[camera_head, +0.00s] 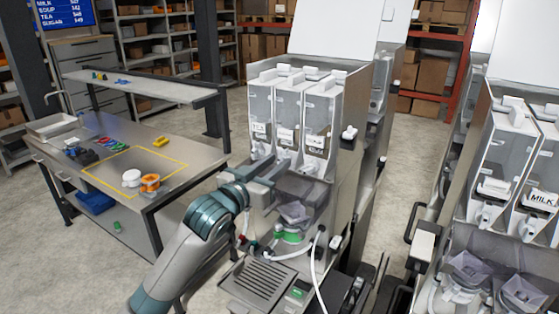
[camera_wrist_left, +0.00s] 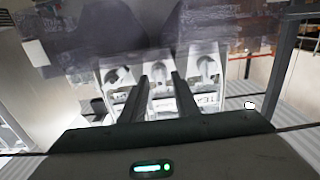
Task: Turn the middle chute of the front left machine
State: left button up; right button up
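The front left machine (camera_head: 345,115) carries three clear canisters side by side with white chutes at their lower front. The middle canister (camera_head: 287,112) stands between the left one labelled TEA and the right one. Its chute (camera_head: 284,156) is partly hidden by my gripper in the head view. My left gripper (camera_head: 270,169) is just in front of the canisters' lower ends. In the left wrist view the two fingers (camera_wrist_left: 159,80) are apart, one on each side of the middle canister's white chute (camera_wrist_left: 160,74); contact cannot be told. My right gripper is not in view.
Below the canisters are a clear funnel (camera_head: 296,212), white hoses and a drip tray (camera_head: 258,284). A second machine (camera_head: 497,150) with a MILK canister stands at right. A metal workbench (camera_head: 190,172) with small items stands at left. Open floor lies between.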

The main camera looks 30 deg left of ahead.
pick_arm(q)
jog(key=shift+s+r, duration=0.1)
jog(key=shift+s, duration=0.05)
jog(key=shift+c, duration=0.7)
grip_shut()
jog(key=shift+m, duration=0.5)
jog(key=m, duration=0.4)
jog(key=shift+d, duration=0.15)
jog(key=m, duration=1.2)
jog(key=f+m, duration=0.1)
jog(key=m, duration=0.5)
jog(key=shift+d+m, duration=0.15)
jog(key=shift+m, duration=0.25)
